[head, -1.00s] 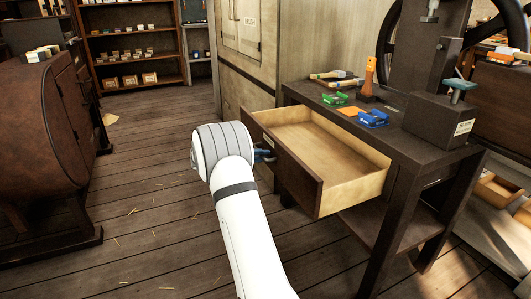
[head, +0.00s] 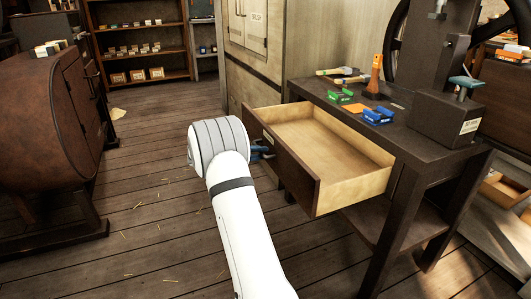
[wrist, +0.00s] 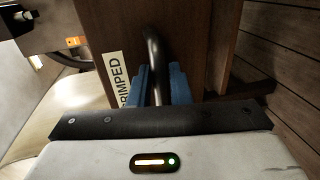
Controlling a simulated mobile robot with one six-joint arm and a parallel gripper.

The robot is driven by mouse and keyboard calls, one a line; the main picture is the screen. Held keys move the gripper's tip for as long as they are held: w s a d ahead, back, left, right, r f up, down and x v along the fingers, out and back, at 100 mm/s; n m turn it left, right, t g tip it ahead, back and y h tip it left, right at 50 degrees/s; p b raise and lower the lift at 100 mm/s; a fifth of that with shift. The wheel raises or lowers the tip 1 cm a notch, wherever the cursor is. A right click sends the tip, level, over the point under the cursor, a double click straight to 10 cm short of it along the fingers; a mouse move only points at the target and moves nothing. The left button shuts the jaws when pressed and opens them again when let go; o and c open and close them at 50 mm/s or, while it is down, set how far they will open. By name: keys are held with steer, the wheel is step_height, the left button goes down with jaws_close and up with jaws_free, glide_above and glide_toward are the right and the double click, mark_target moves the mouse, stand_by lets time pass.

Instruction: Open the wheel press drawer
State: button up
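The wheel press drawer (head: 325,140) is pulled well out of the dark press table (head: 420,125), and its pale wooden inside looks empty. My gripper (head: 263,150) is at the outer face of the drawer front, partly hidden behind my wrist. In the wrist view, the blue fingers of my gripper (wrist: 160,85) lie on both sides of the black bar handle (wrist: 153,50), closed around it. A white label (wrist: 117,75) ending in "RIMPED" is on the drawer front (wrist: 195,45) beside the handle.
Green (head: 341,96) and blue (head: 378,116) items, an orange-handled tool (head: 375,75) and a dark block (head: 447,120) stand on the table top. A rounded brown cabinet (head: 40,130) stands at the left. The plank floor (head: 150,215) between is clear apart from straw bits.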

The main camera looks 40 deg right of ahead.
steer(key=p+v, duration=0.2)
steer(key=v, duration=0.5)
steer(key=shift+s, duration=0.1)
steer(key=s+a+r+n+t+y+p, duration=0.1)
steer(key=s+a+r+t+y+p, duration=0.1)
steer(key=s+a+r+y+p, duration=0.3)
steer(key=s+a+r+t+y+p, duration=0.2)
steer(key=s+a+r+y+p, duration=0.3)
steer(key=s+a+r+p, duration=0.8)
steer(key=s+a+r+n+t+y+p, duration=0.1)
steer(key=s+a+r+t+y+p, duration=0.1)
steer(key=s+a+r+y+p, duration=0.3)
steer(key=s+a+r+p, duration=0.4)
steer(key=s+r+p, duration=0.5)
steer(key=r, duration=0.4)
steer(key=shift+s+n, duration=0.3)
steer(key=shift+s, duration=0.3)
